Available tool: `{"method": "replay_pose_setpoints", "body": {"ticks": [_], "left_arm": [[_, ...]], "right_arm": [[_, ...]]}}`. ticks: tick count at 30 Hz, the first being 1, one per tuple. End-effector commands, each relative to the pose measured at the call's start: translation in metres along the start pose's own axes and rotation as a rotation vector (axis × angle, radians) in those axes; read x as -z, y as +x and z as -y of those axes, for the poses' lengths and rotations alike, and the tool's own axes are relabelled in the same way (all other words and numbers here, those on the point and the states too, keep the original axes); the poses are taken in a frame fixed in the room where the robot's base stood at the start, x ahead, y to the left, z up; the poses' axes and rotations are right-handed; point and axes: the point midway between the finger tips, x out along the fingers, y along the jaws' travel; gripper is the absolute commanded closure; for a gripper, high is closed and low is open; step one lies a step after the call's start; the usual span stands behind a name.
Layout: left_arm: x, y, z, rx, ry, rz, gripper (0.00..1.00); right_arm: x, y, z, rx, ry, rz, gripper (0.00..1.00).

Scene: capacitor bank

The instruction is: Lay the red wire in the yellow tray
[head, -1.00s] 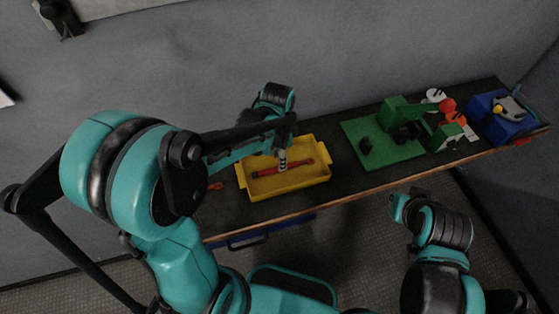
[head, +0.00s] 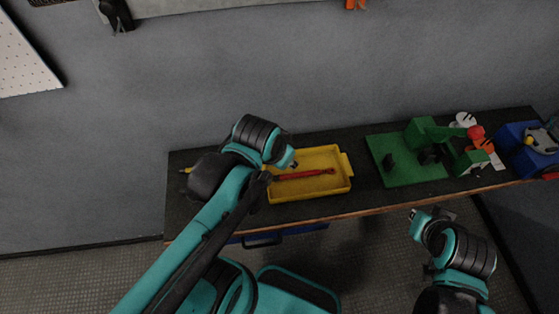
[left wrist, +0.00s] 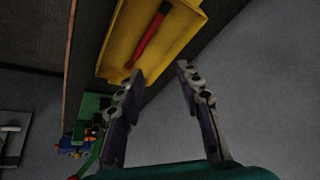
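The red wire (head: 305,174) lies in the yellow tray (head: 342,186), stretched along its length. In the left wrist view the red wire (left wrist: 149,38) rests on the floor of the yellow tray (left wrist: 119,48), and one end is dark. My left gripper (left wrist: 160,70) is open, with nothing between its fingers. It is apart from the wire. In the head view my left arm's wrist covers the tray's left end, and its fingers are hard to make out. My right gripper (head: 420,215) hangs in front of the bench's right part; its finger state is unclear.
A green board (head: 398,168) with green and black parts stands right of the tray. Farther right are a red ball (head: 476,132) and a blue box (head: 522,146). The dark bench (head: 215,160) stands against a grey wall. Bench space between tray and board is clear.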

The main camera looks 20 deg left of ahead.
Motion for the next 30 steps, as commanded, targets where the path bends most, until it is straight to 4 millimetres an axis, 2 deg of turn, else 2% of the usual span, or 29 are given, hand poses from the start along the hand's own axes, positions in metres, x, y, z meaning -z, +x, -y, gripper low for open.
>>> {"method": "replay_pose_setpoints", "body": {"ticks": [1,6,19,23,30], "left_arm": [[-0.008,-0.003,0.0,0.011,-0.062,-0.039,0.65],[-0.018,-0.007,0.002,0.026,-0.202,-0.127,0.65],[-0.021,-0.004,0.002,0.027,-0.23,-0.143,0.65],[-0.03,0.015,0.0,0.027,-0.23,-0.143,0.65],[-0.056,0.065,-0.006,0.027,-0.229,-0.142,0.65]], "right_arm": [[0.0,0.0,0.0,0.0,0.0,0.0,1.0],[0.0,0.0,0.0,0.0,0.0,0.0,1.0],[-0.002,0.003,0.0,0.0,0.0,0.0,1.0],[-0.015,0.021,0.0,0.0,0.0,0.0,1.0],[-0.047,0.066,0.0,0.0,0.0,0.0,1.0]]}}
